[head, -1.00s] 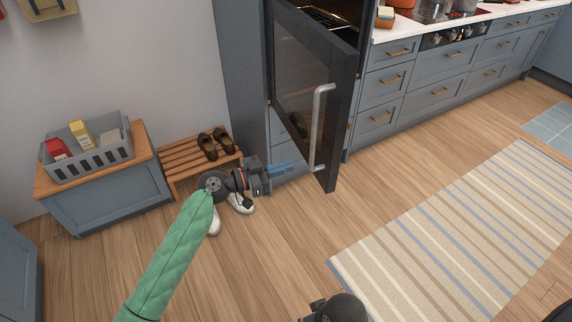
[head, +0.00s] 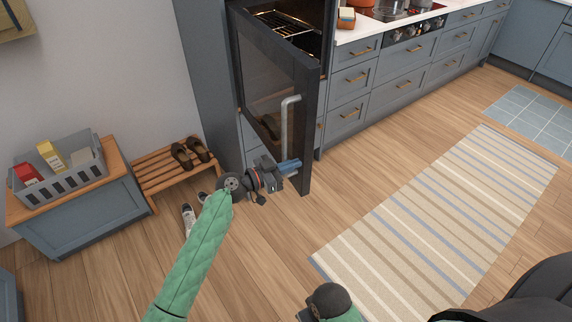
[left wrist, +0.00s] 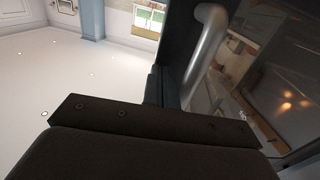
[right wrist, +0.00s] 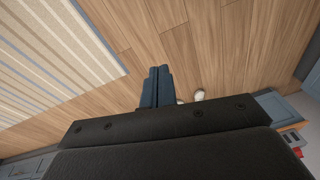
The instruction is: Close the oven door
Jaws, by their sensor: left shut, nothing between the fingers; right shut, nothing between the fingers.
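The oven door (head: 272,84) is a dark glass panel with a dark frame. It stands open, swung out from the tall blue-grey oven cabinet, and wire racks (head: 284,24) show inside. Its grey bar handle (head: 287,122) runs upright near the free edge; it also shows in the left wrist view (left wrist: 207,45). My left gripper (head: 291,167) is shut and empty at the lower part of the door, by the handle's bottom end. Whether it touches the door I cannot tell. My right gripper shows in the right wrist view (right wrist: 157,84), shut and empty above the wooden floor.
A slatted shoe rack (head: 170,171) and a blue cabinet with a grey basket (head: 62,178) stand on the left. Drawers (head: 352,85) run along the wall right of the oven. A striped rug (head: 440,225) lies on the open floor.

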